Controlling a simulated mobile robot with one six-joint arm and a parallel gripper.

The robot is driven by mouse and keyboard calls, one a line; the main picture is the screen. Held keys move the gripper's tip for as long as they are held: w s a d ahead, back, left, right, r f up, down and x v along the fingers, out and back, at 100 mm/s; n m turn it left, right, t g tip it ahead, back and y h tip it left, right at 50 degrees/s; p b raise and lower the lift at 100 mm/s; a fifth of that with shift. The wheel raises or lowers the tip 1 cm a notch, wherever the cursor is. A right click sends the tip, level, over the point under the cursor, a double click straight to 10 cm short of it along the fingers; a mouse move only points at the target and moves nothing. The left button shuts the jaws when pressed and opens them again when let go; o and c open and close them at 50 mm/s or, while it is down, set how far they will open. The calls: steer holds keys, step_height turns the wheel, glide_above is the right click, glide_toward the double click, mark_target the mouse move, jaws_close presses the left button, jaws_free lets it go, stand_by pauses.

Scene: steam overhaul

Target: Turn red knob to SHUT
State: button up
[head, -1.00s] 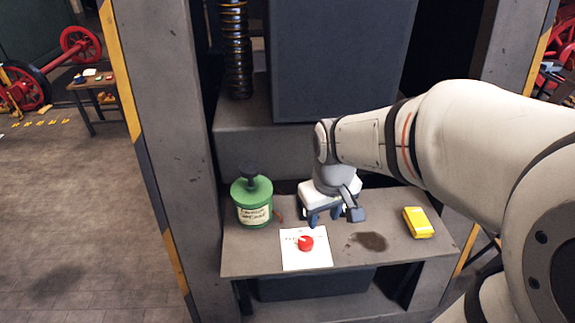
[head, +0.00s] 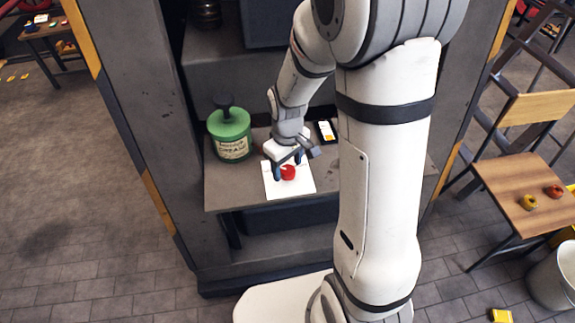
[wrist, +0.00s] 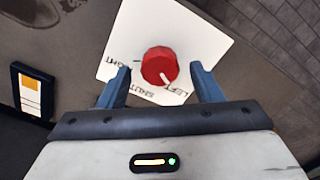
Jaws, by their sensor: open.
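The red knob (head: 288,173) sits on a white plate (head: 302,188) on the grey bench. In the wrist view the knob (wrist: 158,62) has a white pointer line aimed between the printed words SHUT and LEFT, nearer LEFT. RIGHT is printed on the plate's (wrist: 205,45) other side. My gripper (head: 288,164) is over the plate at the knob. In the wrist view my gripper (wrist: 160,69) is open, with one blue finger on each side of the knob and a visible gap on both sides. Its height relative to the knob is hard to judge.
A green canister (head: 229,135) stands left of the plate. A dark device with an orange and white face (head: 326,131) lies behind right, also in the wrist view (wrist: 33,92). My arm hides the bench's right part. A wooden table (head: 535,190) and bucket (head: 553,280) stand at right.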

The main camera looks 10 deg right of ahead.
steer(key=shift+f, duration=0.4)
steer(key=shift+c, duration=0.6)
steer(key=c, duration=0.9)
steer(key=shift+o, duration=0.2)
steer(key=shift+m, duration=0.4)
steer(key=m+b, duration=0.1)
steer(key=m, duration=1)
steer(key=shift+d+b, duration=0.1)
steer(key=shift+b, duration=0.25)
